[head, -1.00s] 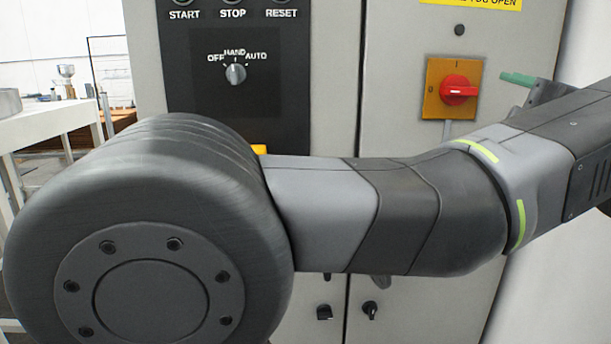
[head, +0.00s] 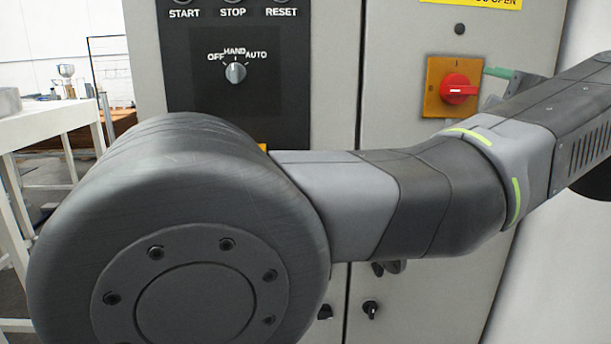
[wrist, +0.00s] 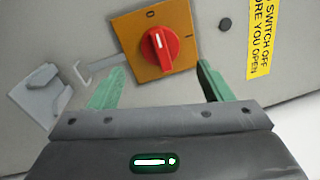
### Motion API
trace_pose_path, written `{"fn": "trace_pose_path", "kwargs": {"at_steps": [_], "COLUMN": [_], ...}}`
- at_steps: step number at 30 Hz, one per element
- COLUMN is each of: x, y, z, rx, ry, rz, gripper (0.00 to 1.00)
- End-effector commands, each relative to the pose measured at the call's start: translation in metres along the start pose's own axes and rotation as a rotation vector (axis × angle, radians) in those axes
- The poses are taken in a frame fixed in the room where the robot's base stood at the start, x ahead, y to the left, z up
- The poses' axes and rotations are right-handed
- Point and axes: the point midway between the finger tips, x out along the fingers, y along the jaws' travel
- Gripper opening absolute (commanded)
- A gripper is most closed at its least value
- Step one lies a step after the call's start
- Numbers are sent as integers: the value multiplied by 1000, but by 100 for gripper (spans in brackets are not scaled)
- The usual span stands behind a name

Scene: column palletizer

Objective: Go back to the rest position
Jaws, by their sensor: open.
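My gripper (wrist: 160,70) is open and empty, its two green fingers spread apart. In the wrist view the red rotary switch (wrist: 163,52) on its orange plate shows beyond and between the fingertips. The white line on its handle lies toward the 0 mark. In the head view a green finger (head: 500,73) shows right of the red switch (head: 459,89); the rest of the gripper is mostly hidden behind my arm. I cannot tell the exact gap between fingers and switch.
The grey cabinet (head: 400,110) stands close in front of my arm. Its black panel (head: 285,95) has a selector knob (head: 235,73) pointing up at HAND. A metal latch (wrist: 42,92) shows left in the wrist view. A white table (head: 50,122) stands at the far left.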

Motion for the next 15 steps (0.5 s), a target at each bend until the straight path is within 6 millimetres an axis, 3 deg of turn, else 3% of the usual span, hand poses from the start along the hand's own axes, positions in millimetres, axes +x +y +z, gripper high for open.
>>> {"fn": "trace_pose_path", "kwargs": {"at_steps": [13, 15], "x": [63, 62], "y": [0, -5], "z": [1, 2], "rx": [0, 53], "ry": [-4, 7], "rz": [1, -1], "gripper": [73, 73]}}
